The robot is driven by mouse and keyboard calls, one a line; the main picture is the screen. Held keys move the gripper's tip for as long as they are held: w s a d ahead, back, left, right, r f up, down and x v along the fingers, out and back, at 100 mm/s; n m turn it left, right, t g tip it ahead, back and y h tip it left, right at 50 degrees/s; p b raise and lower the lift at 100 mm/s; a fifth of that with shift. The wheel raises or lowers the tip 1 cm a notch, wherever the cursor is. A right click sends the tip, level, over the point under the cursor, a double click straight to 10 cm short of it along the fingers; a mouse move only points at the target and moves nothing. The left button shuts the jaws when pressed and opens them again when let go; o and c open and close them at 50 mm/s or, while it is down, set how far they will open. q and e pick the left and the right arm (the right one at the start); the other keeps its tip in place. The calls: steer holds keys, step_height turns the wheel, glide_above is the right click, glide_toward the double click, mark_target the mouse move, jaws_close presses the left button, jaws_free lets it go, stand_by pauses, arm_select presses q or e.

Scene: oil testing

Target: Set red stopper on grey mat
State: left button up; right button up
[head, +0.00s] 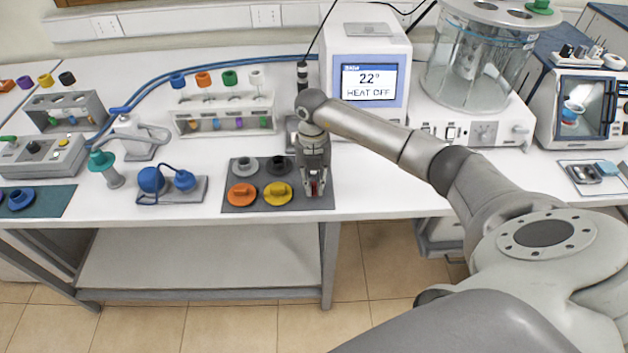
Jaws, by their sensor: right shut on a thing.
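The grey mat (228,207) lies near the front edge of the white bench. On it sit a grey stopper (246,167), a black stopper (276,165), an orange stopper (241,194) and a yellow stopper (278,193). My right gripper (315,190) points down over the right part of the mat. It is shut on the red stopper (314,187), of which only a small bit shows between the fingers. I cannot tell whether the stopper touches the mat. My left gripper is not in view.
A rack with tubes and coloured caps (222,117) stands behind the mat. A heater with a screen (368,80) and a glass bath (478,60) stand behind my right arm. A blue pump bulb (152,180) is left of the mat. The bench right of the mat is clear.

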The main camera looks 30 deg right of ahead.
steer(key=shift+f, duration=0.1)
steer(key=o, duration=0.8)
steer(key=shift+c, duration=0.2)
step_height(320, 180, up, 12)
steer(key=w+b, duration=0.1)
steer(key=b, duration=0.2)
steer(key=shift+d, duration=0.2)
